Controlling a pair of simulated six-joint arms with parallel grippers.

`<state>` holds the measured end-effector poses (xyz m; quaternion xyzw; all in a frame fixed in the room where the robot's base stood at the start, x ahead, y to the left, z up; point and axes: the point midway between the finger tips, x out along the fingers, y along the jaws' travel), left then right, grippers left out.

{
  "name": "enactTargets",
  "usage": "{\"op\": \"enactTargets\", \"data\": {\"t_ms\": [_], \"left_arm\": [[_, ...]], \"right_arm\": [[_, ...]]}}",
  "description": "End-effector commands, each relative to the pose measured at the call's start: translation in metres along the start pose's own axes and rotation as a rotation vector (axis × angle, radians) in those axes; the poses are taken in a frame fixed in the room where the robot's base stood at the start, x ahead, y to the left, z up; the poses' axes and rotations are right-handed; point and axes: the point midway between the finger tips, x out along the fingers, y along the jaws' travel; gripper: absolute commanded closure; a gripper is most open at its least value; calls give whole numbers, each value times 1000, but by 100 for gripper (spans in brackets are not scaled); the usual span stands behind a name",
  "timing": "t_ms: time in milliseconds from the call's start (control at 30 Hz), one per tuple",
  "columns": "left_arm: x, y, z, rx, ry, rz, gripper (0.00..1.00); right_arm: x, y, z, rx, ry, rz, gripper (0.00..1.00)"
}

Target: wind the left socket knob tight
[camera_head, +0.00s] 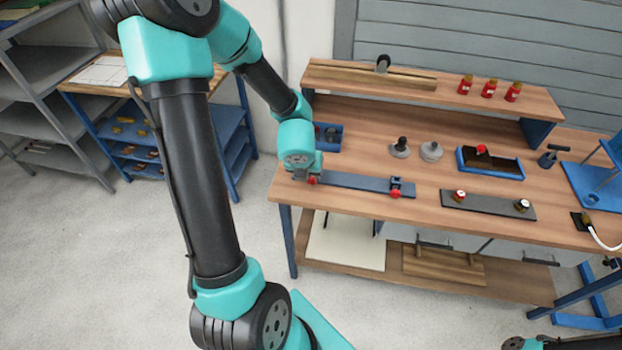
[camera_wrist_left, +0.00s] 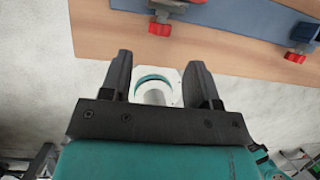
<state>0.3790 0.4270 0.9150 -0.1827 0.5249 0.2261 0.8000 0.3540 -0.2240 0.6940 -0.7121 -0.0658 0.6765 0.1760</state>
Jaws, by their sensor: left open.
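A long blue-grey bar (camera_head: 352,185) lies along the bench's front edge with a red knob at each end. The left red knob (camera_head: 312,180) is right beside my left gripper (camera_head: 302,174), which partly covers that end of the bar. In the left wrist view, this knob (camera_wrist_left: 159,29) is beyond the open fingertips (camera_wrist_left: 160,62), roughly centred between them and apart from them. The right red knob (camera_head: 395,194) also shows in the left wrist view (camera_wrist_left: 296,57). A white piece with a round opening (camera_wrist_left: 158,88) shows between the fingers; I cannot tell what it is.
The wooden bench (camera_head: 420,215) carries a dark plate with two knobs (camera_head: 488,205), a blue tray (camera_head: 490,163), two round grey pieces and a blue bin (camera_head: 328,137). Red bottles (camera_head: 489,89) stand on the raised shelf. The bench's front edge is close to my left gripper.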

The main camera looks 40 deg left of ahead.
Motion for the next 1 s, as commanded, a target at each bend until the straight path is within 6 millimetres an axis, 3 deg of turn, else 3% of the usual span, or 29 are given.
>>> {"op": "enactTargets", "data": {"t_ms": [700,1000], "left_arm": [[68,0,-1,3,2,0,44],[79,0,0,1,0,-1,44]], "right_arm": [[0,0,0,0,0,0,57],[0,0,0,0,0,0,57]]}}
